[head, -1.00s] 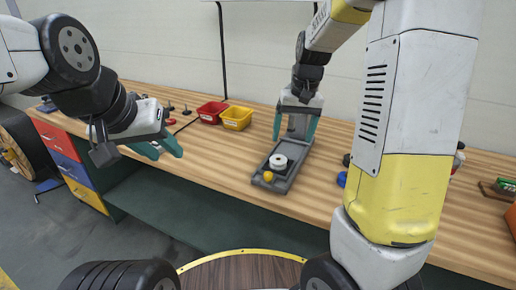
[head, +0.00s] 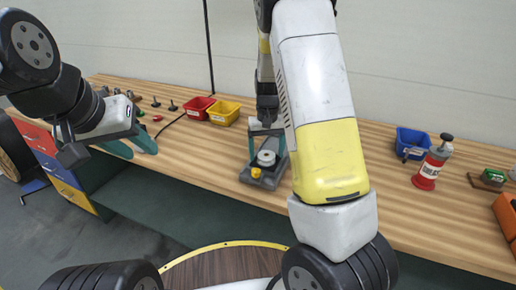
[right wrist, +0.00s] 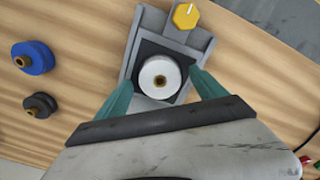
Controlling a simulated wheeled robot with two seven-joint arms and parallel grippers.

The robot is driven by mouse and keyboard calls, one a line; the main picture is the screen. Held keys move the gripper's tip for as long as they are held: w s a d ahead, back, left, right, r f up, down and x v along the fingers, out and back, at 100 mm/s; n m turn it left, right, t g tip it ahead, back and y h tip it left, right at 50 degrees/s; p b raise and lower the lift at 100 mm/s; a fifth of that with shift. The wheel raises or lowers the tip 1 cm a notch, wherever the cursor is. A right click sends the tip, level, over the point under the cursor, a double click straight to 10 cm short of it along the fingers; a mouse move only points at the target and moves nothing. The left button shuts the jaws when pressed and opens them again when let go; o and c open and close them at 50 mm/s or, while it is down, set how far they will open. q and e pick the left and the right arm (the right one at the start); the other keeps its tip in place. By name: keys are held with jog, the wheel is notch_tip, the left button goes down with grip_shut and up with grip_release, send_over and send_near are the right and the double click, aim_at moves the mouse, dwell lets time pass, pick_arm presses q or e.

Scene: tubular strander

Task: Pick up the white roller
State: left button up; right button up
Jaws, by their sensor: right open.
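The white roller (head: 266,157) sits on a grey fixture (head: 243,177) on the wooden bench. In the right wrist view the white roller (right wrist: 160,77) shows from above, with a brass-coloured centre, on a dark square plate. My right gripper (head: 267,150) is open above the fixture. In the right wrist view its teal fingers (right wrist: 160,88) stand either side of the roller, apart from it; their exact height above it is hard to tell. My left gripper (head: 133,149) is open and empty, left of the fixture near the bench's front edge.
A yellow knob (right wrist: 186,16) is on the fixture's end. A blue roller (right wrist: 33,57) and a dark roller (right wrist: 40,105) lie beside it.

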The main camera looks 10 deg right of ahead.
grip_shut()
dwell(0.4)
